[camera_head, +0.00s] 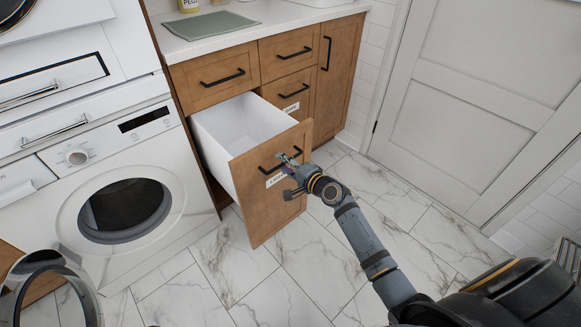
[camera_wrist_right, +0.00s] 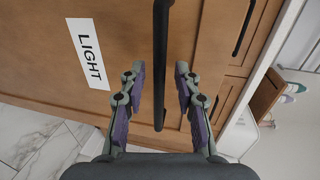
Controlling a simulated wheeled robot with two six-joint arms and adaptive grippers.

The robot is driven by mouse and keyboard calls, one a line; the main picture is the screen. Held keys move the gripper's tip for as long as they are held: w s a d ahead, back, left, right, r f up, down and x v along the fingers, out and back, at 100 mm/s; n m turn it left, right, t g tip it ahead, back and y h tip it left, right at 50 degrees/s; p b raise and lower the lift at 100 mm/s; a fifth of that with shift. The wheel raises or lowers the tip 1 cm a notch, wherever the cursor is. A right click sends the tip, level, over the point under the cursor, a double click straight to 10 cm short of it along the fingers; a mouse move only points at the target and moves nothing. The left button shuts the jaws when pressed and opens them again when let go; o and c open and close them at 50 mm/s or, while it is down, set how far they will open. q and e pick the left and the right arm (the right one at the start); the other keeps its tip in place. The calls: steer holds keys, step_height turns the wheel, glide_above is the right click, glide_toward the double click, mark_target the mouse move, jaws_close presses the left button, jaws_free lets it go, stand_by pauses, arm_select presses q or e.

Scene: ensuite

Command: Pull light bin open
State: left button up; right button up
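The light bin is a drawer with a wooden front (camera_head: 262,205) and a white inside (camera_head: 238,122), standing well out of the cabinet; its inside looks empty. Its white label reads LIGHT in the right wrist view (camera_wrist_right: 88,53) and is partly covered by my gripper in the head view. The black bar handle (camera_wrist_right: 161,60) runs up between the fingers of my right gripper (camera_wrist_right: 157,90). The fingers are apart, with a gap to the handle on both sides. In the head view my right gripper (camera_head: 288,166) is at the drawer front. My left gripper is not in view.
A white washing machine (camera_head: 125,210) stands left of the open drawer. Other closed drawers (camera_head: 290,92) and a tall door front (camera_head: 335,75) are to the right. A white door (camera_head: 490,90) is at the right. Marble floor (camera_head: 290,285) is clear in front.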

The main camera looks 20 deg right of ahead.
steer(key=v, duration=1.1)
steer(key=shift+s, duration=0.25)
steer(key=shift+r, duration=0.1)
